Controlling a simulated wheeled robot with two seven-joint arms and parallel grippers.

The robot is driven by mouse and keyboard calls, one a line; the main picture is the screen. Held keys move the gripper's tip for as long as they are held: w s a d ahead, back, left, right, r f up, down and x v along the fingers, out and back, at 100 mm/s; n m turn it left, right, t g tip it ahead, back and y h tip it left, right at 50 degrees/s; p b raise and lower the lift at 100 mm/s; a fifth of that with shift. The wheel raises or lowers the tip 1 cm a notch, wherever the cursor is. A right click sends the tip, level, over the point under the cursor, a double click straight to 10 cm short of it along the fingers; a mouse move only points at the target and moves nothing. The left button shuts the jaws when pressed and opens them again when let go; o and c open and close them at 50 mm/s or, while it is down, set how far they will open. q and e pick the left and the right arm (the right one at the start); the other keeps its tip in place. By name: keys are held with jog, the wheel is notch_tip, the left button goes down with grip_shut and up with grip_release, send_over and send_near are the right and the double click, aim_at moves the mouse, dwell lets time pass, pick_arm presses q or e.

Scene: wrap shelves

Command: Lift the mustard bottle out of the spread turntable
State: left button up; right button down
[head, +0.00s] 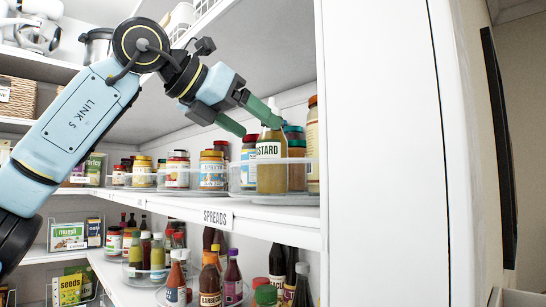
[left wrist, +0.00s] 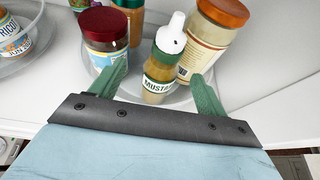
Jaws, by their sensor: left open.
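The mustard bottle (head: 271,177), yellow-brown with a white label, stands upright at the front of the spread turntable (head: 290,200), a round clear-rimmed tray on the middle shelf. My left gripper (head: 250,124) is open, its green fingers by the bottle's top; one finger overlaps the bottle's top in the head view. In the left wrist view the bottle (left wrist: 159,75) with its white cap shows between the fingers of the left gripper (left wrist: 160,72), apart from both as far as I can tell. The turntable (left wrist: 180,100) also shows there. My right gripper is not in view.
A tall jar with an orange lid (left wrist: 215,40) stands close right of the bottle, and a dark-red-lidded jar (left wrist: 108,38) to its left. Another jar turntable stands further left. The shelf above and a white side panel (head: 375,150) bound the space.

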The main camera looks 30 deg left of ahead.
aim_at(261, 131)
pick_arm(q)
jog(key=shift+p+x, duration=0.3)
jog(key=shift+x, duration=0.8)
jog(key=p+x, duration=0.1)
jog(key=x, duration=0.2)
jog(key=shift+d+f, duration=0.25)
jog(key=shift+f, duration=0.1)
jog(key=c, duration=1.1)
jog(key=shift+c, duration=0.8)
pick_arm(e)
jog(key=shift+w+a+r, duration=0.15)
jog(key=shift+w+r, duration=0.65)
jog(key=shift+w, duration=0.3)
pick_arm(q)
jog(key=shift+r, duration=0.25)
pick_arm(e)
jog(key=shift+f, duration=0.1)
